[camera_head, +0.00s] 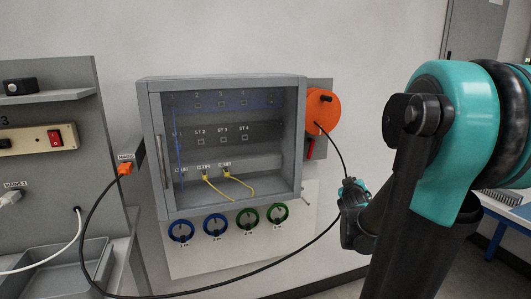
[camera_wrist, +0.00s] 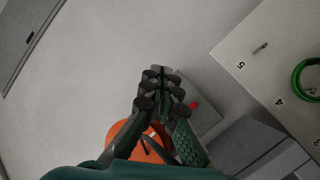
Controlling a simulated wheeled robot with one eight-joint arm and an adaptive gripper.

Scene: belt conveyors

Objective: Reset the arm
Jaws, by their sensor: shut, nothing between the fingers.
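My gripper (camera_wrist: 161,76) is shut and empty in the wrist view, its dark fingers together in front of the wall. The end of my arm shows right of the cabinet in the head view, and its fingers are hard to make out there. The arm is bent, with its elbow high at the right of the head view. An orange reel (camera_head: 322,106) on the cabinet's right side shows beyond my gripper in the wrist view (camera_wrist: 146,148). I cannot tell the gap between them.
A grey cabinet (camera_head: 152,160) with yellow cables inside hangs on the wall. Blue and green rings (camera_head: 215,225) hang below it. A black cable (camera_head: 220,284) with an orange plug (camera_head: 125,169) loops across the front and passes near my arm's end. A shelf unit stands left.

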